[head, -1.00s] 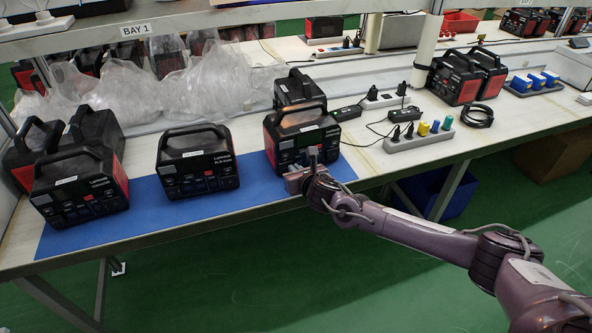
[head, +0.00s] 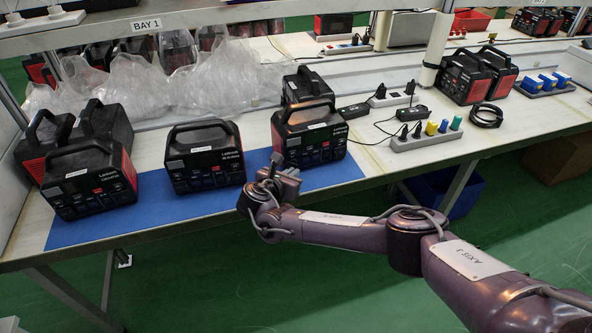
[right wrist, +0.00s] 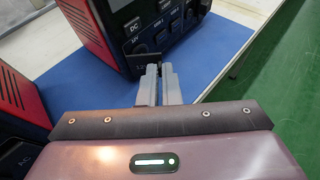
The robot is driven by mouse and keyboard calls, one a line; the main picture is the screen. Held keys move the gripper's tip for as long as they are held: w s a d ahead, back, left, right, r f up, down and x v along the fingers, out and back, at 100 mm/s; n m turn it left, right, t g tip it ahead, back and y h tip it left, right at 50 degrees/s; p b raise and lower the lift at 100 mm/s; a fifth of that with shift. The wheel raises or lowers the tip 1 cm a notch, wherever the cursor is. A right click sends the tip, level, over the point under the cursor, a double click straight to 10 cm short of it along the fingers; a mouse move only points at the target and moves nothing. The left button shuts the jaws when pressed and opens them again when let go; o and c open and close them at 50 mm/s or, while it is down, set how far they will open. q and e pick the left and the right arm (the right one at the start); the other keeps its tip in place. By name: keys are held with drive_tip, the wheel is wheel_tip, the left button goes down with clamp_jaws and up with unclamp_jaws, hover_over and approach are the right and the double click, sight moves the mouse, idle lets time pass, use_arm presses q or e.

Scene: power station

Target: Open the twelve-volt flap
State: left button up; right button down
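The power station (head: 310,140) at the right end of the blue mat stands upright, black with red sides. It also shows in the right wrist view (right wrist: 120,28), with DC and USB markings on its front. A small dark square piece (right wrist: 143,46), probably the twelve-volt flap, is at the front's lower left and seems to stand out; how far is unclear. My right gripper (head: 274,161) is in front and to the left of this station. In the right wrist view its fingers (right wrist: 160,70) are nearly together, with nothing visible between them, just short of the dark piece. My left gripper is out of view.
A middle power station (head: 205,160) stands close to the left of my right gripper, with several more at the left. A socket strip (head: 425,140) with plugs lies to the right.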

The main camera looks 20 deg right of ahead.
drive_tip(key=shift+a+m+g+h, duration=0.4)
drive_tip(key=shift+m+g, duration=0.1)
drive_tip(key=shift+m, duration=0.1)
use_arm(q)
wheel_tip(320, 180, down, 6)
drive_tip(key=b, duration=0.6)
use_arm(e)
drive_tip(key=m+g, duration=0.1)
drive_tip(key=a+m+g+h, duration=0.1)
drive_tip(key=m+g+h, duration=0.1)
drive_tip(key=shift+w+a+f, duration=0.15)
drive_tip(key=shift+w+f, duration=0.05)
drive_tip(key=shift+f, duration=0.1)
drive_tip(key=m+g+b, duration=0.1)
drive_tip(key=g+b, duration=0.1)
drive_tip(key=b, duration=0.1)
drive_tip(key=shift+w+a+r+m+h+b, duration=0.1)
drive_tip(key=shift+a+r+m+h+b, duration=0.05)
drive_tip(key=shift+a+m+h+b, duration=0.2)
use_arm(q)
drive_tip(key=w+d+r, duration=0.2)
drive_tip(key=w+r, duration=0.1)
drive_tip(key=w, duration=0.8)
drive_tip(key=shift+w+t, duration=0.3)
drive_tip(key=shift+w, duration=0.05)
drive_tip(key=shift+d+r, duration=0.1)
